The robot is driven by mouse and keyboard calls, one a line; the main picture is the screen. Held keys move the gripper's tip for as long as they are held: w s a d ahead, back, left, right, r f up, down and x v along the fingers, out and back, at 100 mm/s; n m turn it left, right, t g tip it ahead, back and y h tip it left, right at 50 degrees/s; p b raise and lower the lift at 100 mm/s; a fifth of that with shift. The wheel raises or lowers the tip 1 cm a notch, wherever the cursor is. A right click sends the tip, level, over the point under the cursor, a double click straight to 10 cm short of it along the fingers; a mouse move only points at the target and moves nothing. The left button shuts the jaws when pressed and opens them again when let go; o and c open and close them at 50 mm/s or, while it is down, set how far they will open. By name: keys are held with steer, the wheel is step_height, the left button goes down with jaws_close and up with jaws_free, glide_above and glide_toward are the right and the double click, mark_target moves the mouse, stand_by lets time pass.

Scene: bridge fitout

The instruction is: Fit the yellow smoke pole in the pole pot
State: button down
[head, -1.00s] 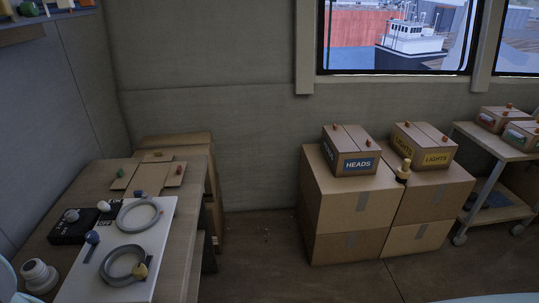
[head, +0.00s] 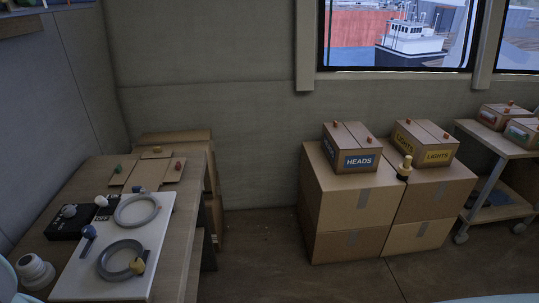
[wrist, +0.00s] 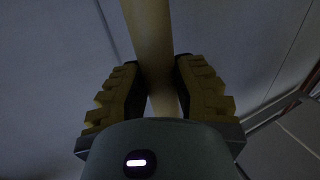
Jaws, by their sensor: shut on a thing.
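In the wrist view a long, pale yellow pole (wrist: 150,28) runs from the top edge down between the finger pads. My gripper (wrist: 157,70) is shut on this pole, with a ribbed yellowish pad on each side. Both ends of the pole are out of view. The head view shows neither my gripper nor the pole. I cannot pick out the pole pot for certain. A white round fitting (head: 35,271) stands on the table at lower left, but I cannot tell if it is the pot.
A wooden table (head: 176,225) at left holds a white board (head: 81,281) with two grey rings. Stacked cartons (head: 341,205) carry a HEADS box (head: 359,160), a LIGHTS box (head: 437,156) and a small yellow-topped fitting (head: 405,166). A trolley (head: 497,212) stands right. Floor (head: 265,255) between is clear.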

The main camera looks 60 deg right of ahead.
steer(key=shift+f+b, duration=0.45)
steer(key=shift+f, duration=0.3)
stand_by(0.4)
steer(key=shift+f+b, duration=1.1)
steer(key=shift+f, duration=0.2)
steer(key=shift+f+b, duration=1.4)
steer(key=shift+b, duration=0.05)
steer(key=shift+w, duration=0.1)
steer(key=c, duration=0.8)
jaws_free()
steer(key=shift+d, duration=0.1)
